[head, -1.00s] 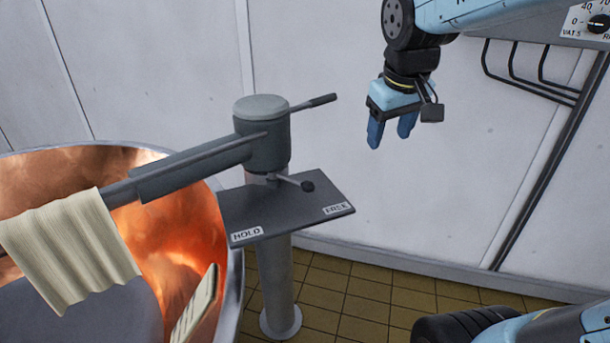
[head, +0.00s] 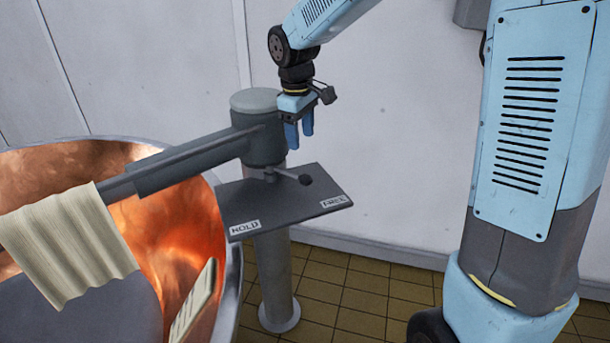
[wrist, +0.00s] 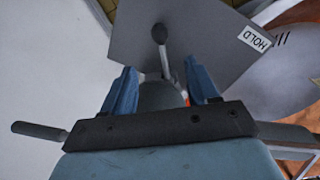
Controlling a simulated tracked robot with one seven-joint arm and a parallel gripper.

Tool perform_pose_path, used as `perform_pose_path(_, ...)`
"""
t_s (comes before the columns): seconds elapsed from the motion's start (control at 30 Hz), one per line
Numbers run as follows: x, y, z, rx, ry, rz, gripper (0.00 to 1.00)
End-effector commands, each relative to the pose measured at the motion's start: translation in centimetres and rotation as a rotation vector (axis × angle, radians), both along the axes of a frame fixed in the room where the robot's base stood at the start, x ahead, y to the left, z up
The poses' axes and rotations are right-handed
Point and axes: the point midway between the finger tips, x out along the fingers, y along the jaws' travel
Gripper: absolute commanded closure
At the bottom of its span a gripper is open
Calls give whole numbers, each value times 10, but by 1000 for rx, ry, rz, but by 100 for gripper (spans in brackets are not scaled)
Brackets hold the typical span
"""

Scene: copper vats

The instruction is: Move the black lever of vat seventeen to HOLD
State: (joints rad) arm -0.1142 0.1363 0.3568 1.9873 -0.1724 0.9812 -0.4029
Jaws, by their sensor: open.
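The black lever (head: 304,179) is a short rod with a dark knob, lying above a grey plate (head: 268,210) on the post. Its knob is nearer the FREE label (head: 334,201) than the HOLD label (head: 245,227). My gripper (head: 300,141) is open and empty, pointing down just above and behind the lever, beside the post head (head: 262,135). In the wrist view the lever knob (wrist: 159,33) shows beyond and between the open blue fingers (wrist: 160,85), apart from them. The HOLD label (wrist: 255,40) lies to the right there.
A copper vat (head: 180,225) stands at left, with a pale cloth (head: 68,245) draped over the grey arm (head: 190,160) reaching from the post. A handle (wrist: 40,130) shows at left in the wrist view. The tiled floor right of the post is clear.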

Motion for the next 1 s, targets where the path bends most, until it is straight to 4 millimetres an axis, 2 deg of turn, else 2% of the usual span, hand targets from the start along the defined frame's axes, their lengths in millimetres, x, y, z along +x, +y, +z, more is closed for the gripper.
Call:
perform_pose_path(0.17,1,-2,-22,-1,3,2,41)
perform_pose_path(0.7,9,-7,-112,0,1,0,41)
perform_pose_path(1.0,11,-9,-132,0,0,-1,41)
